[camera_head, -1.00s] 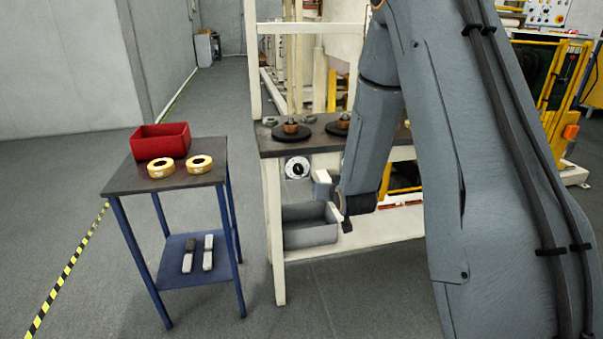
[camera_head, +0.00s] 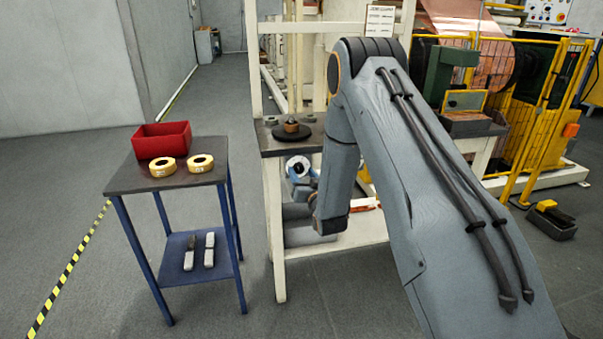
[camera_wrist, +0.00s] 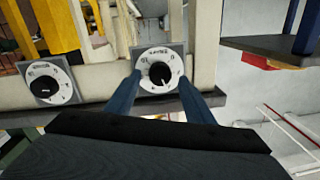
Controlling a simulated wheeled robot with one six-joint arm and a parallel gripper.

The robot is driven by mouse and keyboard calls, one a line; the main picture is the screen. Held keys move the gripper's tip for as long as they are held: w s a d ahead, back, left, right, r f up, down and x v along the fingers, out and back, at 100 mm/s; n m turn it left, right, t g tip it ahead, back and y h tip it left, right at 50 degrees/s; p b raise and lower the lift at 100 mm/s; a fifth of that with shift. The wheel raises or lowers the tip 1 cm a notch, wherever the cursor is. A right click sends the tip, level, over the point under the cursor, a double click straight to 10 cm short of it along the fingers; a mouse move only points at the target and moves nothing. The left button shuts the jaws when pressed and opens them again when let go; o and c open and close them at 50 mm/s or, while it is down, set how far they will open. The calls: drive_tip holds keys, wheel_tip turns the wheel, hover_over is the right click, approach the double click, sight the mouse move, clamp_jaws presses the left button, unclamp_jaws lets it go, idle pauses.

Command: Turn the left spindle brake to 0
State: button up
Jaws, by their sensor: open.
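The left spindle brake is a white dial with a black knob; it shows partly in the head view (camera_head: 298,165), on the front of the cream bench frame. In the wrist view, which is upside down, this dial (camera_wrist: 159,72) is at the centre on a grey plate. A pale mark on its knob points down and slightly right; the scale is too small to read surely. My gripper (camera_wrist: 161,84) is open and empty, its two blue fingers either side of the dial in the picture. Contact cannot be told. In the head view my gripper (camera_head: 303,186) is just below the dial.
A second, similar dial (camera_wrist: 48,85) sits to the left in the wrist view. A blue-legged table (camera_head: 125,178) with a red box (camera_head: 162,140) and two yellow rings stands to the left.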

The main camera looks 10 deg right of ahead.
drive_tip(key=shift+w, duration=0.65)
drive_tip(key=c, duration=1)
drive_tip(key=shift+c, duration=0.2)
